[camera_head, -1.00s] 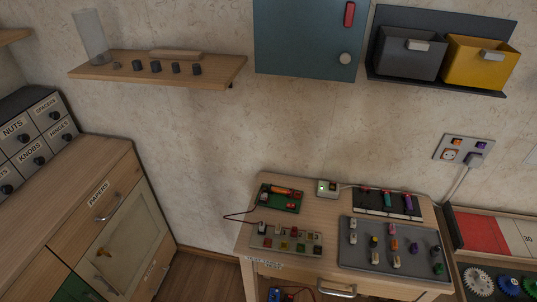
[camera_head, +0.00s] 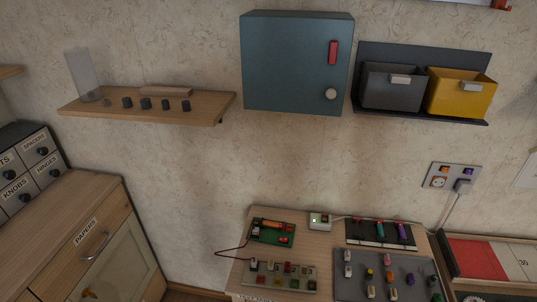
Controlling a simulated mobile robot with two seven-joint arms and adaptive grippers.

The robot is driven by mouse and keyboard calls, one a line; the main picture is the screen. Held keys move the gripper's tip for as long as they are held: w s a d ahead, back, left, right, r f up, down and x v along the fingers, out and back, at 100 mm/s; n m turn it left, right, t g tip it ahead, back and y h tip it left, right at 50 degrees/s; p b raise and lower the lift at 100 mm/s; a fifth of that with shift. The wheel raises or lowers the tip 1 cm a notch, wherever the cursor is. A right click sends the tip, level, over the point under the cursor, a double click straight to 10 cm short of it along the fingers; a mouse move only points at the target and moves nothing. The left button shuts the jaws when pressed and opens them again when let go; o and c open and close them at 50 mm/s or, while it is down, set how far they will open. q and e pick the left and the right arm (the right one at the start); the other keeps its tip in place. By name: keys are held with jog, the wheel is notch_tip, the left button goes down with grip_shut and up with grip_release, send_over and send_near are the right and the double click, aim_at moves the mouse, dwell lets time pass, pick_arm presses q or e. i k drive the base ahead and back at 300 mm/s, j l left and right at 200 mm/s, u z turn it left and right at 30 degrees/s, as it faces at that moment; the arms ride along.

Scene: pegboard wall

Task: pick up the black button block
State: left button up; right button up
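Neither of my grippers is in view. A pale board (camera_head: 268,281) with several small coloured button blocks lies at the front left of the wooden worktable (camera_head: 337,250). A grey mat (camera_head: 348,292) with several small blocks in various colours lies at the front right, cut off by the bottom edge. The blocks are too small and dark for me to tell which one is the black button block.
A green circuit board (camera_head: 272,232), a small white box (camera_head: 320,221) and a dark tray (camera_head: 380,235) lie at the table's back. Above are a blue wall cabinet (camera_head: 290,65), a shelf (camera_head: 150,107) with dark knobs, and grey (camera_head: 392,90) and yellow (camera_head: 460,95) bins.

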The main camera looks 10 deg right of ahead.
aim_at(368, 277)
jog(key=k+z, duration=0.15)
jog(key=z, duration=0.9)
